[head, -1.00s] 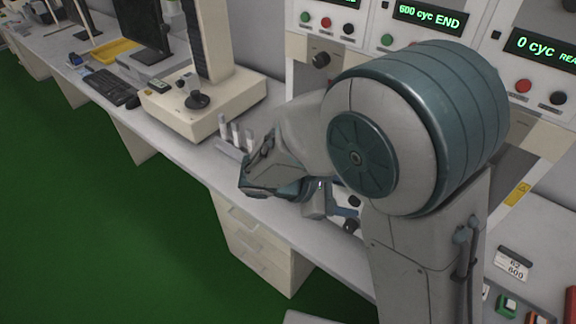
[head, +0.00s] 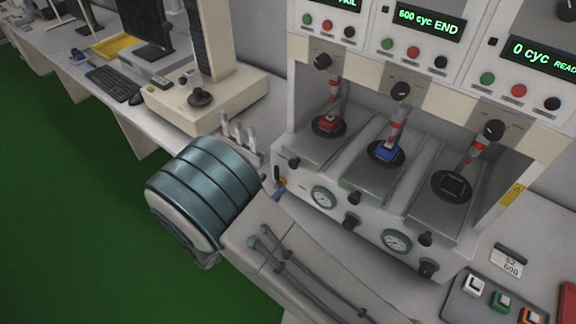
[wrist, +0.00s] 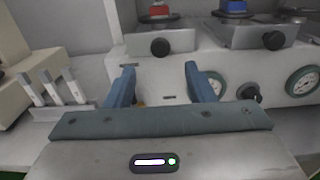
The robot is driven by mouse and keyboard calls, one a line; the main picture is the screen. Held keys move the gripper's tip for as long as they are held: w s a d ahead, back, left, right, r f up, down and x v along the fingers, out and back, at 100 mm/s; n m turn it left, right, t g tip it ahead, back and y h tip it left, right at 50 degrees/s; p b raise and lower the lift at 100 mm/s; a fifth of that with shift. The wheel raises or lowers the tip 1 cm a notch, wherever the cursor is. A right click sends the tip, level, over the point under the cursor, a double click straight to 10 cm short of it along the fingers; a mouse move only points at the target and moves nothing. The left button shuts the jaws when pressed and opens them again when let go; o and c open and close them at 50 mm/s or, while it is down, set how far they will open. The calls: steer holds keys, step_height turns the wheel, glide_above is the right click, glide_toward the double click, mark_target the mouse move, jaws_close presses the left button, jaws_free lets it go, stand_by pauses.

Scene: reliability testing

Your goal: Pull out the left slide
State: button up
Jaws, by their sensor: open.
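The left slide (head: 309,146) is a grey tray in the left bay of the test machine, carrying a red piece (head: 327,122) on a dark round seat. Its dark front knob (head: 293,163) also shows in the wrist view (wrist: 160,47), centred just beyond the fingertips. My gripper (wrist: 160,70) is open and empty, with blue fingers on either side of the gap. The fingers appear apart from the knob. In the head view my arm mostly hides the gripper. The left slide looks pushed in, level with its neighbours.
Gauges (head: 323,197) and valve knobs line the machine's lower front. Upright white-handled tools (wrist: 50,88) stand close on the left. A tray of coloured pieces (head: 462,303) lies front right.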

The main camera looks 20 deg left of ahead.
mark_target(292, 165)
steer(key=p+x, duration=0.1)
steer(key=x, duration=0.7)
steer(key=shift+p, duration=0.4)
steer(key=shift+c, duration=0.3)
